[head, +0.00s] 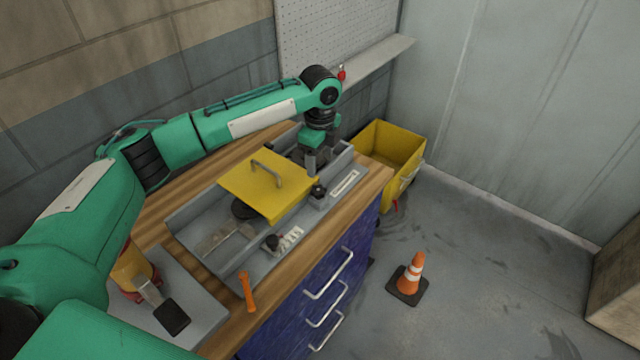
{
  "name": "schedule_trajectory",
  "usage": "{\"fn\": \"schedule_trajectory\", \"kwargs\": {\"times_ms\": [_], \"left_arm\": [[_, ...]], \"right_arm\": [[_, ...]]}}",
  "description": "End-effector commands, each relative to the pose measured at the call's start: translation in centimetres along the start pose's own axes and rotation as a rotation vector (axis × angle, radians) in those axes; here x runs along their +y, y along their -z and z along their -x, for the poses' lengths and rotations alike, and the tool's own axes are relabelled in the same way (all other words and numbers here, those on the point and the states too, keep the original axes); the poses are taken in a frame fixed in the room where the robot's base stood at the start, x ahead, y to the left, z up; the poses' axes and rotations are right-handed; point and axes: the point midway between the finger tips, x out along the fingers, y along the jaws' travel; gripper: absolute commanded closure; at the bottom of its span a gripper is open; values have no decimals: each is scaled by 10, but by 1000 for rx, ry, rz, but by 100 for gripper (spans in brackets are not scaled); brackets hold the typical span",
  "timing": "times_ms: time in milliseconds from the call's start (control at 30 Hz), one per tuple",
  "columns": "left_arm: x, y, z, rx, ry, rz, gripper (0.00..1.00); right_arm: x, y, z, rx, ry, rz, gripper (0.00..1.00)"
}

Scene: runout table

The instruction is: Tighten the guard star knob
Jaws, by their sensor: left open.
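The yellow guard (268,184) with a grey handle on top sits over a grey metal tray-like fixture (180,218) on the wooden bench. A small black knob (318,190) stands by the guard's right corner. Another dark knob (271,243) is on the fixture's front edge, nearer me, beside a white label. Which of them is the star knob I cannot tell for sure. My left gripper (311,168) points down behind the first knob, at the far end of the fixture. It is open and apart from that knob; its fingertips are partly hard to make out. My right gripper is not in view.
An orange tool (247,292) lies at the bench's front edge. A grey board (195,290) is at the near left. Blue drawers (310,310) with metal handles are below.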

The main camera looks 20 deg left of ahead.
Motion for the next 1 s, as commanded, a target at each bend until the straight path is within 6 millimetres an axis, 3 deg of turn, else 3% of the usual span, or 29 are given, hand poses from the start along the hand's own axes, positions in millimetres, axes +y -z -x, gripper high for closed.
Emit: {"fn": "schedule_trajectory", "kwargs": {"times_ms": [200, 433, 633, 900, 1000], "left_arm": [[1, 0, -46, 0, -4, 0, 40], [0, 0, -83, 0, -2, 0, 40], [0, 0, -97, -1, 0, -1, 40], [0, 0, -99, -1, 0, -1, 40], [0, 0, -99, -1, 0, -1, 59]], "right_arm": [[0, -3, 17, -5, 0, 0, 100], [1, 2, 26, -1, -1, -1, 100], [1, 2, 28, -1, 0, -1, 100], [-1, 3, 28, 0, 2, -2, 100], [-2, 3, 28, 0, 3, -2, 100]]}}
